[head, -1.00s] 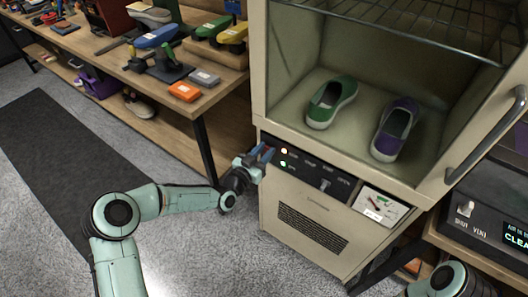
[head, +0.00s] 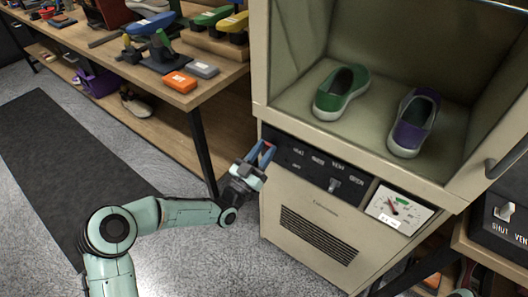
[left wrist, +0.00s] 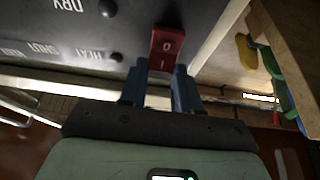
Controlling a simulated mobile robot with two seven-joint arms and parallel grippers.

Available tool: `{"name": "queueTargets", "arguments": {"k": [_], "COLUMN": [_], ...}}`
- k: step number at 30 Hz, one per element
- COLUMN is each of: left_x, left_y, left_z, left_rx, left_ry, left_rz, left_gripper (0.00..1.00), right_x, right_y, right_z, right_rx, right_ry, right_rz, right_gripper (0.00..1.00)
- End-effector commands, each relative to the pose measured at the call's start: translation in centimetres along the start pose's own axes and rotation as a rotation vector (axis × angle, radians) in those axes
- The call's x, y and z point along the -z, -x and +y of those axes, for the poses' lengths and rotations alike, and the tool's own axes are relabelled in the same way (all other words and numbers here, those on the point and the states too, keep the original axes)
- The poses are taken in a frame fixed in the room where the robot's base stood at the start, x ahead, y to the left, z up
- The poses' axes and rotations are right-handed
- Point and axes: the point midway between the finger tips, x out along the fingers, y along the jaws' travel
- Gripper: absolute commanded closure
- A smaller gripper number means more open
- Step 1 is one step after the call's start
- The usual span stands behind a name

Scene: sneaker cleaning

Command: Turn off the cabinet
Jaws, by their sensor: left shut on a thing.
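The cream cabinet (head: 320,228) stands in the middle of the head view, with a black control panel (head: 309,166) below its open chamber. The panel carries a selector knob (head: 335,185), and its indicator lamps look dark. A red rocker switch (left wrist: 167,47) marked O and I shows in the left wrist view. My left gripper (head: 261,153) is at the panel's left end; its blue fingers (left wrist: 160,88) are shut on the switch, one on each side. My right gripper is out of view.
A green shoe (head: 341,92) and a purple shoe (head: 414,123) stand in the chamber. A dial gauge (head: 398,208) sits right of the panel. A wooden workbench (head: 205,92) with tools and an orange box (head: 178,82) is close on the left.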

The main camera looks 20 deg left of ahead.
Motion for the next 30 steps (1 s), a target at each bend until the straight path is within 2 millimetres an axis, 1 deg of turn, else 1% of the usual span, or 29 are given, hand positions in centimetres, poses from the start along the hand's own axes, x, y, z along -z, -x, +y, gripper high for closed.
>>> {"name": "queueTargets", "arguments": {"k": [2,3,5,6,14,17,20,23,30], "left_x": [-0.1,-0.1,-0.1,-0.1,-0.1,-0.1,0.0,0.0,0.0], "left_y": [0.1,0.1,0.1,0.1,0.1,0.6,1.9,4.0,9.4], "left_z": [0.0,0.0,0.0,0.0,0.0,0.0,0.0,-0.1,0.0], "left_rx": [0.000,0.000,0.000,0.000,0.000,0.001,0.001,0.001,0.002], "left_ry": [0.000,0.000,0.000,0.000,0.000,0.000,0.000,0.000,0.001], "left_rz": [-0.002,-0.002,-0.002,-0.002,-0.001,-0.002,-0.004,-0.006,-0.006], "left_gripper": [0.99,0.65,0.45,0.43,0.43,0.43,0.43,0.43,0.43], "right_x": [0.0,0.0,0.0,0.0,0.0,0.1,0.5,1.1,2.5], "right_y": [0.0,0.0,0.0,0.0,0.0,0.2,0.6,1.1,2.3], "right_z": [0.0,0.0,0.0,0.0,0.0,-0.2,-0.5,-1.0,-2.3], "right_rx": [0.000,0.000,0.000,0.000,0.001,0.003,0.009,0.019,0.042], "right_ry": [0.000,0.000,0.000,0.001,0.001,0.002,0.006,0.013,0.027], "right_rz": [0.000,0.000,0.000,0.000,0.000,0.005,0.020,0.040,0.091], "right_gripper": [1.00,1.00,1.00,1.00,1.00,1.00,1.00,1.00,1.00]}}
